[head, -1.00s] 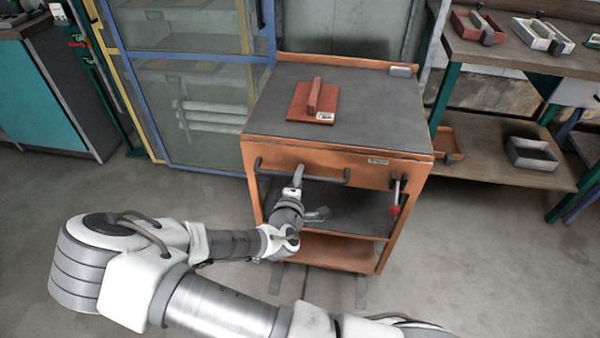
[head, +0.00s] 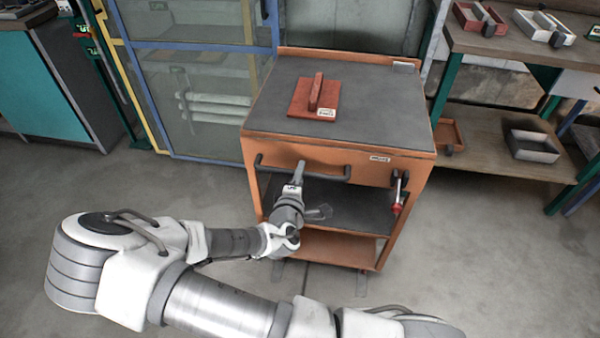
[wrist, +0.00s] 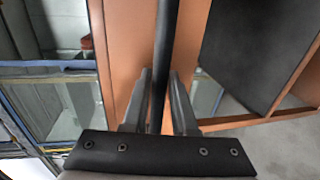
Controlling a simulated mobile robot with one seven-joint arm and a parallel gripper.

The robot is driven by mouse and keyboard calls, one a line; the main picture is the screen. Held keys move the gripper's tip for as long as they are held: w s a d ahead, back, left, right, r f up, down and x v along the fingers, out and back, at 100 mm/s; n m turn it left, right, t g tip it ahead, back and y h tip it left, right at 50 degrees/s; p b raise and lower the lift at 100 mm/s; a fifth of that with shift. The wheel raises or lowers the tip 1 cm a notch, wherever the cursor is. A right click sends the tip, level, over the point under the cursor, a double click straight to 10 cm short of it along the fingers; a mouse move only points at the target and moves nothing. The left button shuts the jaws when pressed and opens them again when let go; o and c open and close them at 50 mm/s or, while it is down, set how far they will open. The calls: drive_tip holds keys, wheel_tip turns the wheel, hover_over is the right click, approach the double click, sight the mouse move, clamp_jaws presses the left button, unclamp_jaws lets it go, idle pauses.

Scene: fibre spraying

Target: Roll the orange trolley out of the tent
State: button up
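The orange trolley (head: 270,150) stands upright in the middle of the head view, with a dark top and lower shelves. Its dark horizontal handle bar (head: 325,179) runs across the front. A red block with a grip (head: 316,97) lies on the trolley top. No tent is clearly recognisable.
A glazed cabinet or booth with a blue frame (head: 200,95) stands behind the trolley at left. A workbench with a lower shelf (head: 490,130) holding trays is close on the right. A teal cabinet (head: 35,75) is far left. Floor at front right (head: 480,270) is clear.

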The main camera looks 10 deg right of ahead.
drive_tip(key=o, duration=0.3)
drive_tip(key=shift+o, duration=0.2)
drive_tip(key=p+v, duration=0.3)
drive_tip(key=v, duration=1.4)
drive_tip(key=shift+s, duration=0.15)
drive_tip(key=shift+a, duration=0.1)
